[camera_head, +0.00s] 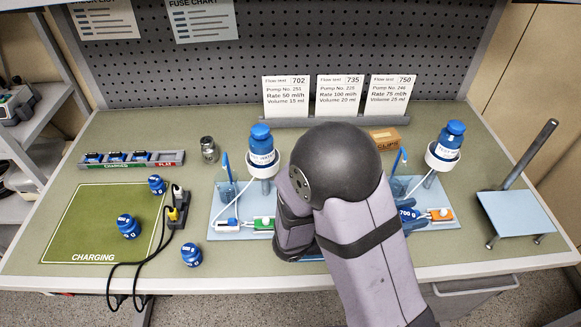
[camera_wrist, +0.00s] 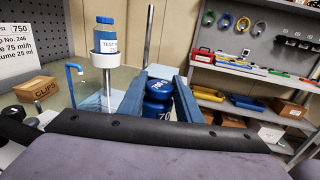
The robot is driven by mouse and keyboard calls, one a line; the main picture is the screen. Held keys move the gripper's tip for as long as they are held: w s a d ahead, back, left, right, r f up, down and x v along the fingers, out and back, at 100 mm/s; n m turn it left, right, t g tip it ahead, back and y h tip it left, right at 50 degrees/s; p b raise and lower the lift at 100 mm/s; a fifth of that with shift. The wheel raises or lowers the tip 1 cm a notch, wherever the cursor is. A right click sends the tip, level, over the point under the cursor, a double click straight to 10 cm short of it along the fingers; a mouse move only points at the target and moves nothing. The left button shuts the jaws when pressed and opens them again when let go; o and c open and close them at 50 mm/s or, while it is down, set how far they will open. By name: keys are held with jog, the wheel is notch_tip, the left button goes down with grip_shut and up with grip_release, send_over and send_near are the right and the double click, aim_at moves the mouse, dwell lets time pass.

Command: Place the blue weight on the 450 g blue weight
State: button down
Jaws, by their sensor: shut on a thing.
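A blue weight marked 700 (camera_head: 407,214) is between the blue fingers of my gripper (camera_head: 416,221), at the right side of my arm. In the wrist view my gripper (camera_wrist: 159,78) is shut on this blue weight (camera_wrist: 158,107), which is upright. In the head view it appears over the right pump board; its height cannot be told. Three other blue weights stand at the left: one at the mat's upper right (camera_head: 157,184), one on its right part (camera_head: 128,226), one off the mat near the front (camera_head: 191,254). Their labels are too small to read surely.
A green charging mat (camera_head: 75,215) lies left, with a power strip and black cables beside it. Pump boards (camera_head: 220,205) with bottle stands are at centre and right.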

jog(key=w+a+r+n+t+y+p, duration=0.1)
jog(key=w+a+r+t+p, duration=0.1)
jog(key=w+a+r+p, duration=0.4)
jog(key=w+a+r+n+t+p, duration=0.1)
jog(key=w+a+r+p, duration=0.2)
jog(key=w+r, duration=0.55)
jog(key=w+a+f+n+t+y+b, duration=0.1)
jog(key=w+a+n+t+y+b, duration=0.4)
jog(key=a, duration=0.6)
jog(key=w+a+f+n+t+y+b, duration=0.1)
jog(key=w+a+t+b, duration=0.2)
jog(key=w+a, duration=0.6)
jog(key=n+t+y+b, duration=0.4)
jog(key=n+y+b, duration=0.4)
jog(key=y+b, duration=0.35)
send_over(153, 179)
notch_tip(153, 179, down, 7)
jog(key=shift+w+f+p, duration=0.15)
jog(key=shift+f+p, duration=0.3)
jog(key=shift+f, duration=2.6)
jog(key=shift+f, duration=0.1)
jog(key=shift+f+p, duration=0.35)
jog(key=shift+f, duration=1.4)
